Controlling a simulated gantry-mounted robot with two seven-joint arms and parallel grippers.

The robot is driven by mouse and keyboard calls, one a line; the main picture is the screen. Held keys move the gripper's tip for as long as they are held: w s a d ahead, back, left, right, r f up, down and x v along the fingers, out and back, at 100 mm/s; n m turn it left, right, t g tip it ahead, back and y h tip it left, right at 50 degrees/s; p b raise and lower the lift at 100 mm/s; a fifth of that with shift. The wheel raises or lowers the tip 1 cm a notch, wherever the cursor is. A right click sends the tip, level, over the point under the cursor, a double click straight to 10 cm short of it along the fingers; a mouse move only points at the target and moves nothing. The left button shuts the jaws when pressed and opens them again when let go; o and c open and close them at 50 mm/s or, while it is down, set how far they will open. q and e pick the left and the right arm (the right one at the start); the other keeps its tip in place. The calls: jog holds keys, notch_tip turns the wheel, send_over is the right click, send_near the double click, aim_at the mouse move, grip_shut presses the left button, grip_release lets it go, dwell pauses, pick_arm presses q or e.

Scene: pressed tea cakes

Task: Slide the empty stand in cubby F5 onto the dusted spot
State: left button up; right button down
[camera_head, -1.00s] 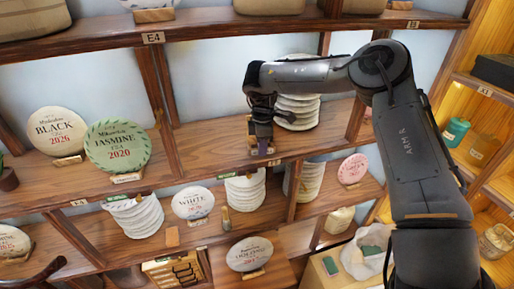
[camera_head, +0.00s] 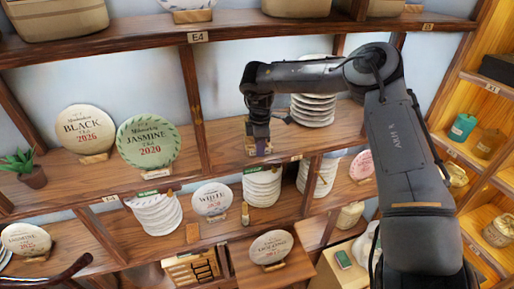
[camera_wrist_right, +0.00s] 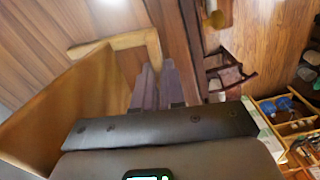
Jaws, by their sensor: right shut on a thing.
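The small tan wooden stand (camera_wrist_right: 92,92) fills the left side of the right wrist view, with its raised lip reaching to the fingers. In the head view only a little of the stand (camera_head: 249,143) shows by the fingertips. My right gripper (camera_head: 259,141) is shut on it, low over the front of the middle shelf bay, right of the upright post. The fingers also show in the right wrist view (camera_wrist_right: 160,87). No tea cake shows on the stand. I cannot make out the dusted spot. My left gripper is not in view.
A stack of pale cakes (camera_head: 313,108) stands right of the gripper in the same bay. The shelf between post and gripper looks clear. More cakes stand below.

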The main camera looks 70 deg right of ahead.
jog(key=shift+w+a, duration=0.1)
dwell(0.3)
jog(key=c, duration=1.1)
grip_release()
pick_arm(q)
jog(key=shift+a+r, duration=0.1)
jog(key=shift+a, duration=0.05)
pick_arm(e)
jog(key=shift+r, duration=0.1)
